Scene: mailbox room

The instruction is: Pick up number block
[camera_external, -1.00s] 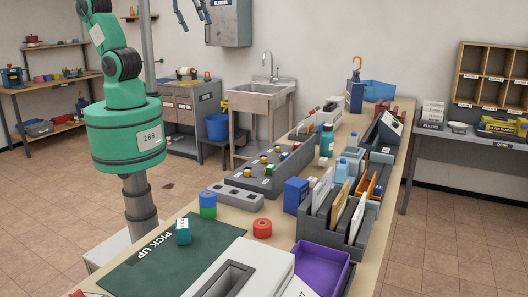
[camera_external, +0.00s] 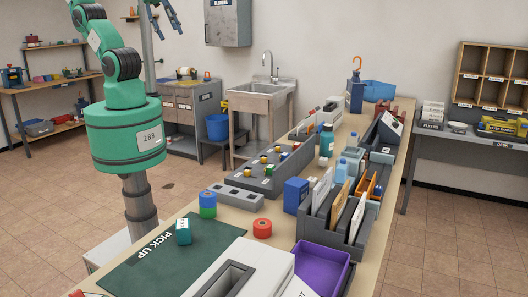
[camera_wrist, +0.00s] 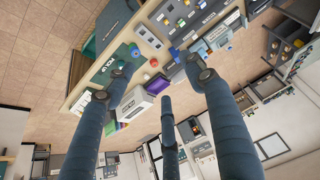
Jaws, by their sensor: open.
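The number block is a small teal cube (camera_external: 183,231) with white marks on its top. It sits on the dark green PICK UP mat (camera_external: 135,271) at the near left of the long table. My gripper (camera_external: 164,20) is high at the top of the external view, far above and behind the block, with nothing in it. In the wrist view its long dark fingers (camera_wrist: 163,75) are spread apart. The mat (camera_wrist: 103,66) shows there beyond the left finger.
A blue-and-green cylinder stack (camera_external: 208,205) and a red roll (camera_external: 262,229) stand near the block. A grey holed tray (camera_external: 233,195), a white slotted box (camera_external: 262,262) and a purple bin (camera_external: 323,262) surround the mat. Most of the mat is bare.

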